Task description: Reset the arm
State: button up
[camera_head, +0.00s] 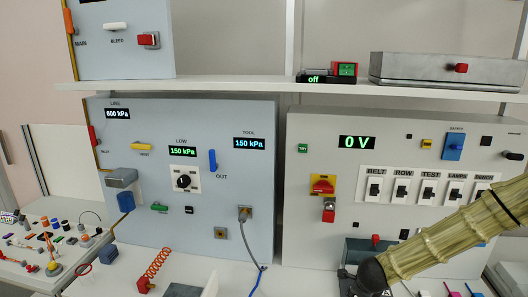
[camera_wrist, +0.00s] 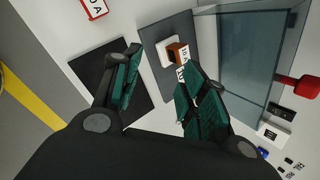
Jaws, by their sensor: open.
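My gripper (camera_wrist: 160,78) shows in the wrist view with its two teal-padded fingers spread apart. Nothing is between the pads, and it points down over a white worktop with dark mats. In the head view my arm comes in from the right edge and slopes down to the left, in front of the right cabinet (camera_head: 300,225). Its dark end is at the bottom edge, and the fingers cannot be made out there.
The left cabinet (camera_head: 105,215) has pressure displays and a knob. A shelf (camera_head: 220,86) runs above both cabinets. In the wrist view, a clear-sided box (camera_wrist: 235,50) with a red knob (camera_wrist: 305,87) and a small brown-and-white block (camera_wrist: 178,52) lie near the fingers.

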jog(key=s+a+f+n+g+b, duration=0.1)
jog(key=s+a+f+n, duration=0.2)
jog(key=s+f+n, duration=0.55)
jog(key=s+a+f+n+g, duration=0.1)
jog(key=s+a+f+n, duration=0.4)
jog(key=s+f, duration=0.5)
jog(key=s+f+n+g, duration=0.2)
jog(key=s+n, duration=0.4)
jog(key=s, duration=0.5)
jog(key=s+f+n+g+y+b, duration=0.1)
jog(key=s+f+n+g, duration=0.1)
jog(key=s+n, duration=0.5)
jog(key=s, duration=0.5)
jog(key=shift+s+f+y, duration=0.15)
jog(key=shift+s+y, duration=0.1)
jog(key=shift+y, duration=0.05)
